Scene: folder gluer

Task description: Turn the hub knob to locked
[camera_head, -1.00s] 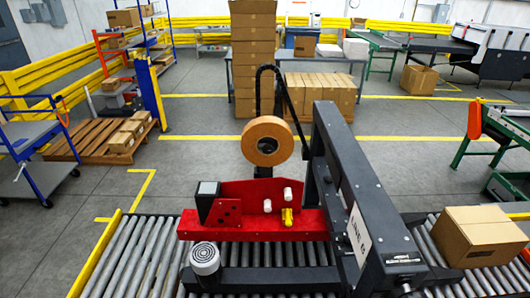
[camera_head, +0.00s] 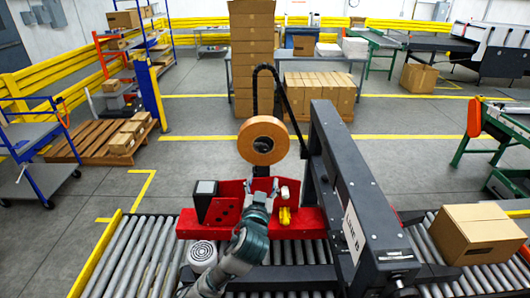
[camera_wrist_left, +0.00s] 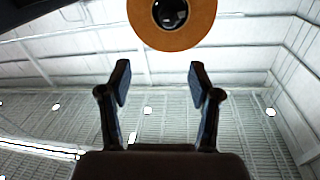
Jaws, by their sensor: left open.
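The dark hub knob (camera_head: 263,145) sits in the centre of the orange-brown tape roll (camera_head: 262,127) on the red taping head (camera_head: 308,220). In the left wrist view the hub knob (camera_wrist_left: 171,13) shows as a dark shiny round at the top edge, inside the tape roll (camera_wrist_left: 172,41), which is partly cut off. My left gripper (camera_head: 262,184) is open, in front of the red head and below the roll in the picture. In the left wrist view the gripper (camera_wrist_left: 160,80) has its fingers apart with nothing between them. The knob's setting cannot be read.
The black machine frame (camera_head: 355,190) stands just right of the roll. A black bent arm (camera_head: 285,85) rises behind it. A yellow lever (camera_head: 285,216) and white rollers are on the red head. A cardboard box (camera_head: 480,233) rests on the conveyor at right.

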